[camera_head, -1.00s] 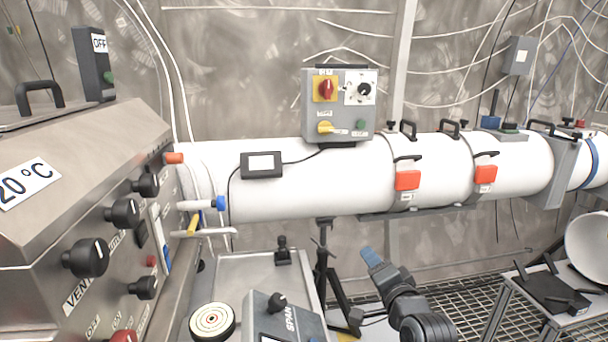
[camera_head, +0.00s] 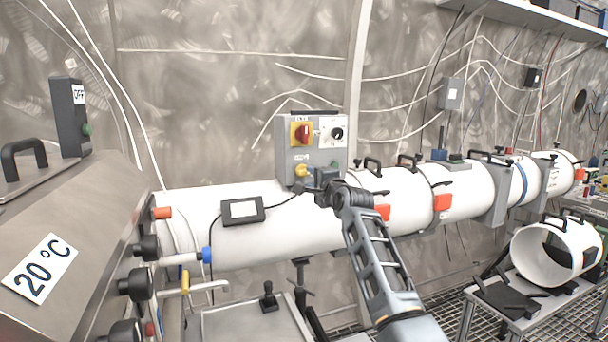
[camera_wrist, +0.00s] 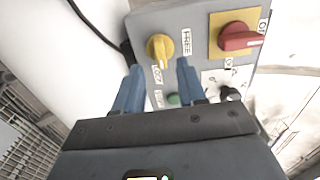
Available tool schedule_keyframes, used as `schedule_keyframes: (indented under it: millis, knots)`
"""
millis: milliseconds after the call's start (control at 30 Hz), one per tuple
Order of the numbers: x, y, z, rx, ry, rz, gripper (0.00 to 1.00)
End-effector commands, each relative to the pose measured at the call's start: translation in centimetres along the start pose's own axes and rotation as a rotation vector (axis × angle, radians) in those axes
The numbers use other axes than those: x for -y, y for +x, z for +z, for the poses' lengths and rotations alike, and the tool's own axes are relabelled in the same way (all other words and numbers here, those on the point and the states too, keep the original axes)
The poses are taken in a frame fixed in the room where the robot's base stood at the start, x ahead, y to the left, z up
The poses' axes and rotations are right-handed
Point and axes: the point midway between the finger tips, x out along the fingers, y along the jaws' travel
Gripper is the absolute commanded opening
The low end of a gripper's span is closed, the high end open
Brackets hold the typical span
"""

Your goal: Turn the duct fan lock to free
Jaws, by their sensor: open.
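The grey control box (camera_head: 285,155) sits on top of the white duct in the head view. Its yellow lock knob (camera_head: 301,170) is on the lower left of the face. In the wrist view the yellow knob (camera_wrist: 160,47) lies between the labels FREE (camera_wrist: 187,42) and LOCK (camera_wrist: 157,75); its exact pointing is hard to tell. My gripper (camera_wrist: 160,66) is open, its two blue fingers pointing at the knob, one to each side and seemingly short of it. In the head view my gripper (camera_head: 308,186) is just below and right of the knob, its fingers mostly hidden.
A red switch (camera_wrist: 240,38) on a yellow plate, a black dial (camera_wrist: 230,95) and a green button (camera_wrist: 173,99) share the box face near my fingers. The white duct (camera_head: 235,250) runs below the box. A small display (camera_head: 243,210) is mounted on the duct.

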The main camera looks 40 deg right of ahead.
Motion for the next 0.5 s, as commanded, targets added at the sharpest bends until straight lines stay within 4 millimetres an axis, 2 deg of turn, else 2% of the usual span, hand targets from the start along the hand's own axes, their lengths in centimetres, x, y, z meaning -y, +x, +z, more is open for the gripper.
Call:
schedule_keyframes:
  millis: [200,500]
  knots:
    - [0.1,3.0,-0.1,-0.002,-0.002,0.002,0.4]
    - [0.0,5.3,-0.1,-0.001,-0.002,0.001,0.4]
